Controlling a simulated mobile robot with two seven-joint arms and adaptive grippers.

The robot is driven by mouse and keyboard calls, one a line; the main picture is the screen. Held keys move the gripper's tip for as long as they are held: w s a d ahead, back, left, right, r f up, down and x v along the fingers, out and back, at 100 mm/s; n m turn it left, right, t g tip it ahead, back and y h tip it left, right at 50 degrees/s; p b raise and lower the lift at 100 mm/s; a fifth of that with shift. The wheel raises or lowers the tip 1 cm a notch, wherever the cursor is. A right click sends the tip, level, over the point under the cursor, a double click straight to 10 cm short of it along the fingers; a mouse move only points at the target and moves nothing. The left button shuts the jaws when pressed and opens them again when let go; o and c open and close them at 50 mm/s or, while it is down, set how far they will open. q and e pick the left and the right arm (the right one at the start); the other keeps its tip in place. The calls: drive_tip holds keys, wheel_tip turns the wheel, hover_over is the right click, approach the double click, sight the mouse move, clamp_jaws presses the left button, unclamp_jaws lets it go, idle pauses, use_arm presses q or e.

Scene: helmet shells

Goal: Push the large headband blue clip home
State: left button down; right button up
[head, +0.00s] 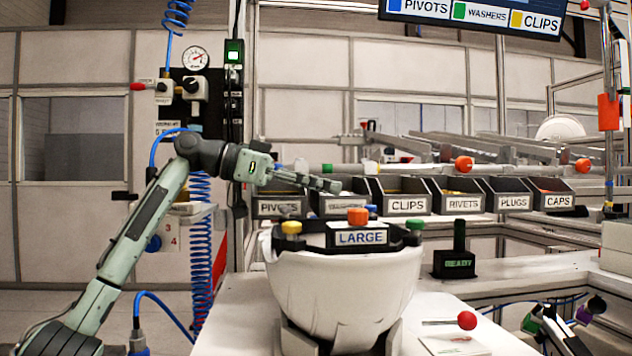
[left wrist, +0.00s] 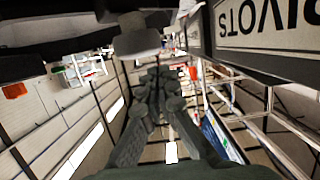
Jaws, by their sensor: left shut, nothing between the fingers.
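A white helmet shell (head: 340,285) stands on a grey support at the front middle. A black headband marked LARGE (head: 360,238) sits across its top. The blue clip (head: 372,209) shows as a small patch behind the orange clip (head: 357,215), partly hidden; how deep it sits I cannot tell. A yellow clip (head: 291,228) is on the left and a green clip (head: 415,224) on the right. My left gripper (head: 338,186) is shut and empty, apart from the blue clip, above and left of it. Its dark fingers fill the middle of the left wrist view (left wrist: 165,85).
A row of dark bins stands behind the helmet, including PIVOTS (head: 279,208) and CLIPS (head: 407,207); the PIVOTS label shows upside down in the left wrist view (left wrist: 268,22). Orange-tipped rods cross above them. A black READY stand (head: 455,263) is to the right.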

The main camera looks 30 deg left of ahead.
sight(370, 208)
use_arm(q)
drive_tip(key=x, duration=0.6)
drive_tip(key=shift+p, duration=0.35)
use_arm(e)
drive_tip(key=s+f, duration=0.2)
drive_tip(key=f, duration=0.1)
drive_tip(key=shift+d, duration=0.35)
